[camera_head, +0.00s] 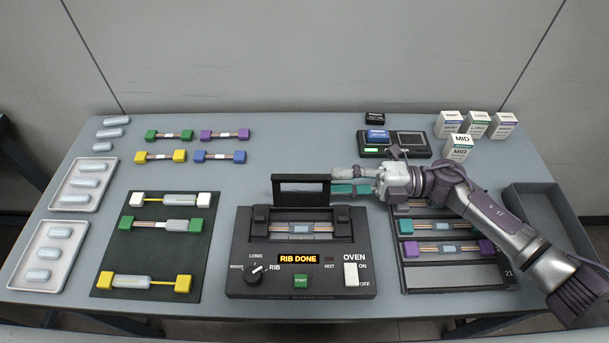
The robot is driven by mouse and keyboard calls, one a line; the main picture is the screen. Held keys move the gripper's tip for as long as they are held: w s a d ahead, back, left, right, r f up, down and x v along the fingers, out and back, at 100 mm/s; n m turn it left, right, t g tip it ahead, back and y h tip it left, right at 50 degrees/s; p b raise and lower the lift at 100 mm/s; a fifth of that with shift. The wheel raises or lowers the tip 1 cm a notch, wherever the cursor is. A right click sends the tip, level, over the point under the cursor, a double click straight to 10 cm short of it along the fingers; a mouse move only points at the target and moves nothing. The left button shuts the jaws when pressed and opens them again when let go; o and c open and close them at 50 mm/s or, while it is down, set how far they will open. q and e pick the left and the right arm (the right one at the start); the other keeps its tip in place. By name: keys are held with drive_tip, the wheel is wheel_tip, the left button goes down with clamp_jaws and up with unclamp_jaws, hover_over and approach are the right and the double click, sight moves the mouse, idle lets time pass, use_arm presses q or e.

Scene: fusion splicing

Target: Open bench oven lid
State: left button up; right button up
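The bench oven (240,262) is a black box at the front centre of the table. Its lid (300,179), a dark frame with a window, stands raised at the back of the oven. A splice with a light sleeve (299,227) lies across the uncovered oven bed. My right gripper (336,180) reaches in from the right, a grey finger above a teal one, with fingertips close to the lid's right edge. I cannot tell whether they touch it, or how far the fingers are apart. My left gripper is not in view.
The oven display (299,259) reads "RIB DONE". A dark mat (150,257) with several splices lies left. A black rack (455,275) is under my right arm, an empty grey bin (545,212) beside it. White boxes (459,147) stand at the back right.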

sight(305, 181)
drive_tip(key=a+p, duration=0.1)
drive_tip(key=a, duration=0.7)
drive_tip(key=shift+d, duration=0.1)
drive_tip(key=shift+c, duration=0.3)
clamp_jaws()
